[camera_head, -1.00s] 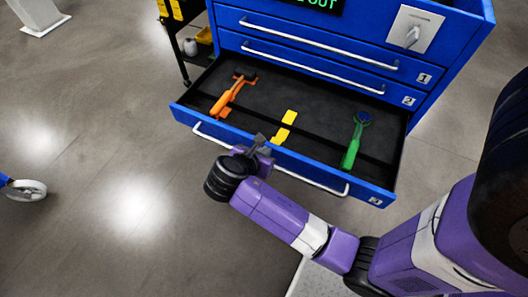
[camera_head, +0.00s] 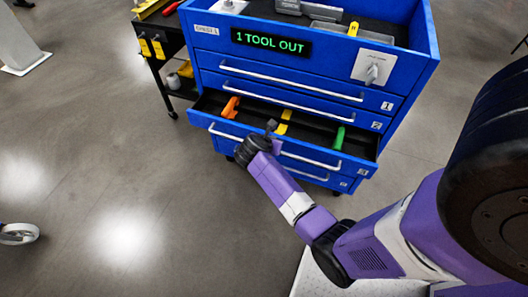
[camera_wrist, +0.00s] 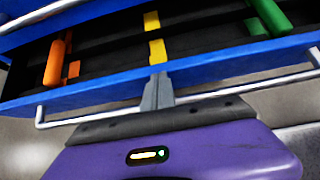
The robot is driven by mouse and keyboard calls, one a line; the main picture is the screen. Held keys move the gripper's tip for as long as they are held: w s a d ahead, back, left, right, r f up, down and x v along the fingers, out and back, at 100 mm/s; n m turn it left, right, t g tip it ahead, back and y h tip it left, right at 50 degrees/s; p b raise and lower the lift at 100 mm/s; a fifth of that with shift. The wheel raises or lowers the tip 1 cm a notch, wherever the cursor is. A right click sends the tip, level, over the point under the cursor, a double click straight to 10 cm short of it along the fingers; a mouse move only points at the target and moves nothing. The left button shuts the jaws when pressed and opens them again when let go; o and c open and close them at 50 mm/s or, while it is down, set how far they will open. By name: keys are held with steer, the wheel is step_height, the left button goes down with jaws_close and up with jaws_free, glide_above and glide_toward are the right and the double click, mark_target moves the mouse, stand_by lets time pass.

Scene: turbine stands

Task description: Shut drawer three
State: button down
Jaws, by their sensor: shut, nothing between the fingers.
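Drawer three (camera_head: 352,164) of the blue cabinet is partly open, its front standing out from the drawers above it. Its front and silver handle (camera_wrist: 72,119) cross the wrist view. My gripper (camera_head: 271,127) is shut and empty at the middle of the drawer front. In the wrist view its fingers (camera_wrist: 157,92) overlap the front panel; whether they touch it I cannot tell for sure.
Drawers one (camera_head: 290,82) and two (camera_head: 290,104) above are shut. The cabinet has a "1 TOOL OUT" display (camera_head: 271,42) and an open top tray with tools. A black cart (camera_head: 160,45) stands close on the left. The floor in front is clear.

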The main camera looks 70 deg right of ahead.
steer(key=d, duration=1.1)
steer(key=shift+w+d, duration=0.2)
steer(key=shift+a, duration=0.1)
